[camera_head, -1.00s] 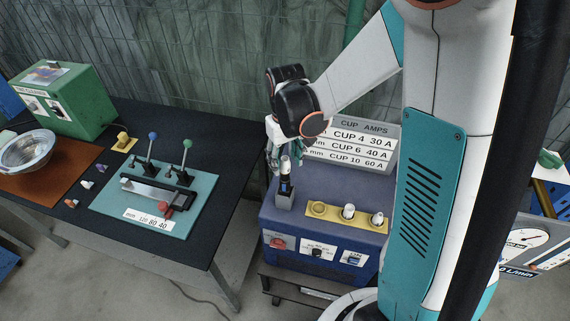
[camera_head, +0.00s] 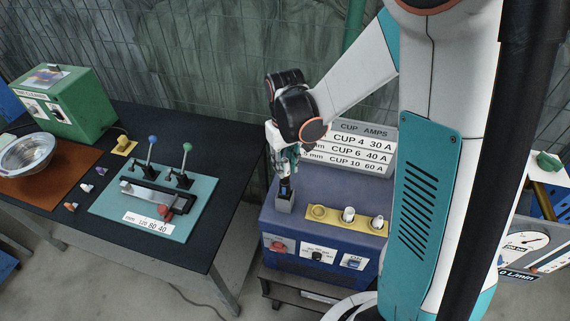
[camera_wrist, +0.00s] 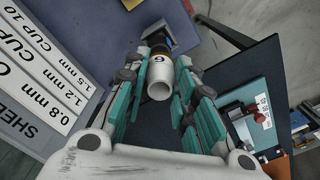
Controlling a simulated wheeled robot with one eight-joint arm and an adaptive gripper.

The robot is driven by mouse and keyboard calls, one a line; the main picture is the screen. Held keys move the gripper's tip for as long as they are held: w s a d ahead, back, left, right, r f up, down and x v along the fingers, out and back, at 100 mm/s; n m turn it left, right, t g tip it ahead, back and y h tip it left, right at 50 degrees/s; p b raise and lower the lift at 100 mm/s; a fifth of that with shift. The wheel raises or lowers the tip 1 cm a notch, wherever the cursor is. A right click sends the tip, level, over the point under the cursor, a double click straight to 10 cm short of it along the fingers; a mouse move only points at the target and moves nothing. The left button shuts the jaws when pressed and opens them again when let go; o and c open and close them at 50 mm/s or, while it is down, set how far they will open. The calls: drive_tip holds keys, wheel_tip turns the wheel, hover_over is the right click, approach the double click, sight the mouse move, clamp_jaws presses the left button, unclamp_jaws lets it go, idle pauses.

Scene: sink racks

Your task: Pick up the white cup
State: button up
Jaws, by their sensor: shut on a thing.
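The white cup (camera_wrist: 160,80) is a short open tube with a dark mark on its side. In the wrist view it sits between the two teal-padded fingers of my gripper (camera_wrist: 160,92), at the end of a dark stem. The stem (camera_head: 285,187) rises from a grey square socket (camera_head: 284,201) on the blue machine. In the head view my gripper (camera_head: 286,163) is right over the stem and hides the cup. My gripper is shut on the cup, which is in line with the stem; whether they are apart is not clear.
Two other white cups (camera_head: 348,215) (camera_head: 377,222) stand on a yellow strip (camera_head: 332,217) right of the socket. A grey sign (camera_head: 350,148) stands behind. A dark table (camera_head: 225,150) with a teal lever board (camera_head: 120,212) is at left.

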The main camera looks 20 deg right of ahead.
wheel_tip(320, 180, up, 20)
drive_tip(key=f+p, duration=0.1)
drive_tip(key=p, duration=0.1)
wheel_tip(320, 180, up, 7)
drive_tip(key=p, duration=0.5)
hover_over(285, 161)
drive_tip(key=shift+r, duration=0.1)
idle(1.0)
drive_tip(key=shift+s, duration=0.1)
